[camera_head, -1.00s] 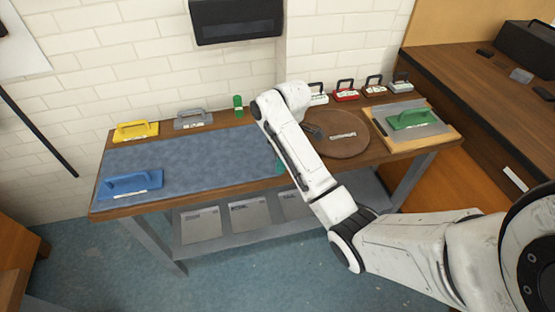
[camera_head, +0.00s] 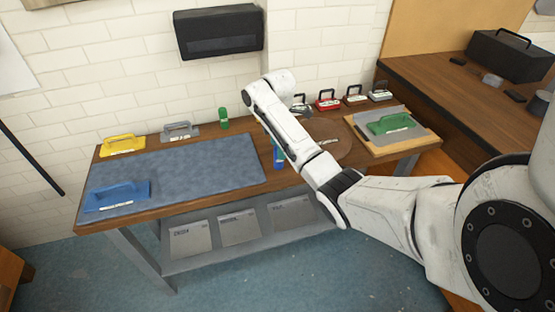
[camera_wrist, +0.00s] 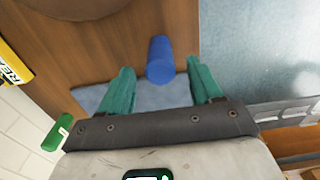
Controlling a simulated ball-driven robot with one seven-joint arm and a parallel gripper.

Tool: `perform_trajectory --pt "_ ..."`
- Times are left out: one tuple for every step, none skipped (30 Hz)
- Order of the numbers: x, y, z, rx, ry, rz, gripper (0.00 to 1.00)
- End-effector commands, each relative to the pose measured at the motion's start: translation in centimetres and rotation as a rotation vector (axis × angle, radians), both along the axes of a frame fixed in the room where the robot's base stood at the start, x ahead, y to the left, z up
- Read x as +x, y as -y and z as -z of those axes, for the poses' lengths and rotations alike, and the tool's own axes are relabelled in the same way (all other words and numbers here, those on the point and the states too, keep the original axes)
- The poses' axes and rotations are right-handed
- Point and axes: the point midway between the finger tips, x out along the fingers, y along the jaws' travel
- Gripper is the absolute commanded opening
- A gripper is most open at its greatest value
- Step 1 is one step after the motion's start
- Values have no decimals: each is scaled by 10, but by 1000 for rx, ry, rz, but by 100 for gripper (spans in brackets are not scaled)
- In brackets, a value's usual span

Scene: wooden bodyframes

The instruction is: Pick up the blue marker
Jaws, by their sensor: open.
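The blue marker (camera_wrist: 160,58) is a short blue cylinder on the wooden table top, and it also shows beside my arm, right of the blue mat, in the head view (camera_head: 279,156). My gripper (camera_wrist: 159,70) is open, with teal fingers. In the wrist view the marker's near end appears between the fingertips, with a gap on each side; the rest extends past them. Whether the fingers are at its height is hard to tell. My arm hides most of the gripper in the head view.
A green marker (camera_head: 223,119) stands at the table's back edge. A blue-grey mat (camera_head: 200,165) covers the left of the table, with a blue-handled tool (camera_head: 116,195) on it. Yellow (camera_head: 122,145) and grey (camera_head: 180,131) handled tools lie behind. A round board (camera_head: 338,150) is on the right.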

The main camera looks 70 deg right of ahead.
Motion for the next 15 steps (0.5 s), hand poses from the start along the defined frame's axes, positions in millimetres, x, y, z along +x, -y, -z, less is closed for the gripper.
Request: perform_trajectory --pt "0 0 4 0 -1 0 64" --pt "0 0 6 1 -2 0 64" --pt "-1 0 8 1 -2 0 64" --pt "-1 0 9 0 -1 0 64" --pt "-1 0 11 1 -1 1 64" --pt "-1 0 15 2 -1 1 64" --pt "-2 0 19 2 -3 2 64" --pt "-2 0 23 2 -3 2 64" --pt "-2 0 29 2 -3 1 64" --pt "-2 0 34 2 -3 1 64" --pt "-2 0 38 2 -3 1 64" --pt "-2 0 45 2 -2 1 64" --pt "-2 0 48 2 -3 0 64" --pt "-1 0 52 2 -1 0 64" --pt "-1 0 55 2 -1 1 64"
